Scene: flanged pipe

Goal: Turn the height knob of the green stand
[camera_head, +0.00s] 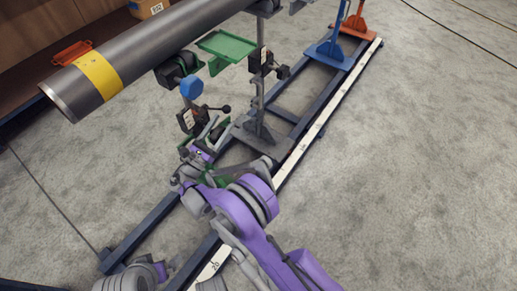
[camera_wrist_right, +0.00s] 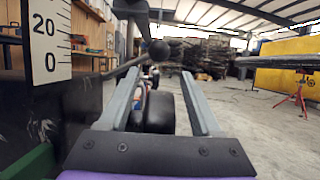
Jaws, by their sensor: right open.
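The green stand (camera_head: 208,174) is under the grey pipe, mostly hidden behind my right arm in the head view. Its black housing (camera_head: 187,121) carries a pale scale plate and a lever with a black ball end (camera_head: 226,109). My right gripper (camera_head: 211,127) is open beside this housing. In the wrist view, the two grey fingers of my right gripper (camera_wrist_right: 161,90) point forward, with a dark rounded knob (camera_wrist_right: 160,111) visible between them. I cannot tell whether they touch it.
The grey pipe (camera_head: 150,50) with a yellow band lies above at upper left. A grey stand (camera_head: 259,130) stands close by on the rail frame (camera_head: 318,122). Blue (camera_head: 330,52) and orange (camera_head: 355,24) stands are farther back.

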